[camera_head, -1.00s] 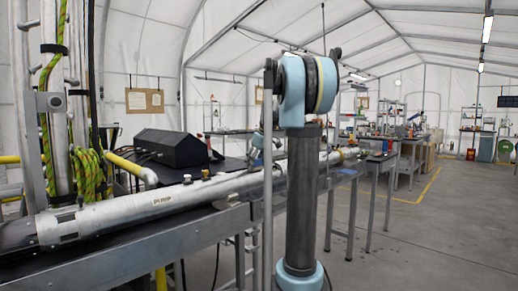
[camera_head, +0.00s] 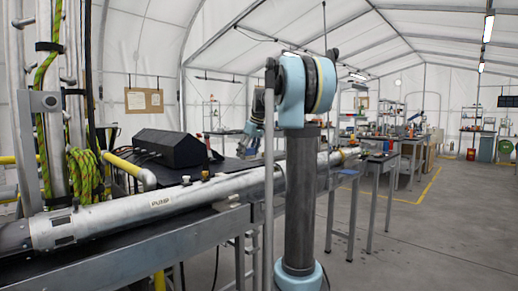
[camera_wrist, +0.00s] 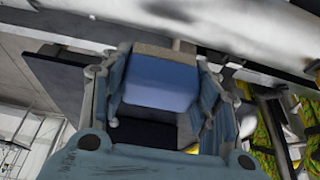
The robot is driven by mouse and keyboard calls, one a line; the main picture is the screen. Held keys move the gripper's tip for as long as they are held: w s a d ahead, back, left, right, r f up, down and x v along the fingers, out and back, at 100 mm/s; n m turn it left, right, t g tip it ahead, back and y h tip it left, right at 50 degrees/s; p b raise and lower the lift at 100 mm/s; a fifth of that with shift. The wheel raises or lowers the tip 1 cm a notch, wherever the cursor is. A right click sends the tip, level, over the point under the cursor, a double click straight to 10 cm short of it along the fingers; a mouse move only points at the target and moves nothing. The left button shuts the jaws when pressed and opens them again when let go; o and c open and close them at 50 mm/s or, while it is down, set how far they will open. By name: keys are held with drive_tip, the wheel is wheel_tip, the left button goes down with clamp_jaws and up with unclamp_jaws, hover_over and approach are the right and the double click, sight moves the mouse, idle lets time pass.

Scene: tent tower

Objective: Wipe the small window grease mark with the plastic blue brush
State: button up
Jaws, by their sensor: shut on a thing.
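In the wrist view my gripper (camera_wrist: 155,95) is shut on the blue brush (camera_wrist: 160,84). The brush is a blue block with a greyish-brown strip along its far edge, held between the two fingers. In the head view my own arm stands in the middle, and the gripper and brush are hidden or too small to make out. I cannot make out a window or a grease mark in either view.
A long silver pump tube (camera_head: 160,207) lies along a metal bench (camera_head: 130,251). A black box (camera_head: 170,147) stands on a dark table behind it. Green and yellow ropes (camera_head: 86,178) hang at left. Open grey floor (camera_head: 420,235) lies at right.

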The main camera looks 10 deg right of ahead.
drive_tip(key=shift+r, duration=1.65)
drive_tip(key=shift+s, duration=0.1)
